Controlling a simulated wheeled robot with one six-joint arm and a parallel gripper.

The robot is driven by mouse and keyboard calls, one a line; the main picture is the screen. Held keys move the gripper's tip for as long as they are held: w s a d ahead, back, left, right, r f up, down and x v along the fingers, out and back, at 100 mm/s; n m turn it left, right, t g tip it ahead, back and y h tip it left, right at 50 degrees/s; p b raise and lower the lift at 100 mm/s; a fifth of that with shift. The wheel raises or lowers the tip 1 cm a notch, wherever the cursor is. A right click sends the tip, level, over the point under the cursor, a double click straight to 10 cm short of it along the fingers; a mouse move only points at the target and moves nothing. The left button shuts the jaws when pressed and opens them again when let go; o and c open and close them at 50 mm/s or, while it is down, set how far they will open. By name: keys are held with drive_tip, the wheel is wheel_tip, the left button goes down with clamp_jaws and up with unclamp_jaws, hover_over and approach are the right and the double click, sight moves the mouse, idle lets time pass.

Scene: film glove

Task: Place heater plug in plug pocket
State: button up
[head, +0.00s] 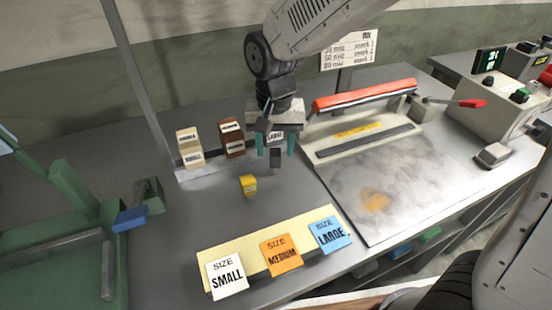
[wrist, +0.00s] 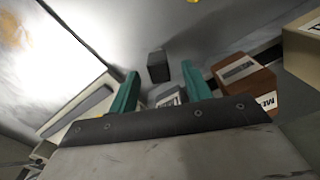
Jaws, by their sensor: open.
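No thing is clearly marked as the heater plug or the plug pocket, and I cannot tell which they are. A small yellow block (head: 248,185) with a dark label stands on the grey table; its edge shows at the top of the wrist view (wrist: 193,1). A small dark block (head: 275,157) stands just in front of my gripper; the wrist view shows it beyond the fingertips (wrist: 158,66). My gripper (head: 275,146) is open, its two green fingers apart and pointing down. A dark box labelled LARGE (head: 275,137) shows between the fingers; I cannot tell whether they touch it.
A red-barred sealer (head: 365,95) with a metal plate is at right. SMALL (head: 227,278), MEDIUM (head: 281,256) and LARGE (head: 329,234) cards lie in front. The table around the yellow block is clear.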

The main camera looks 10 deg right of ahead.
sight(275, 152)
wheel_tip(275, 152, down, 4)
drive_tip(key=shift+s+r, duration=0.1)
drive_tip(key=shift+r, duration=0.15)
drive_tip(key=shift+c, duration=0.3)
clamp_jaws()
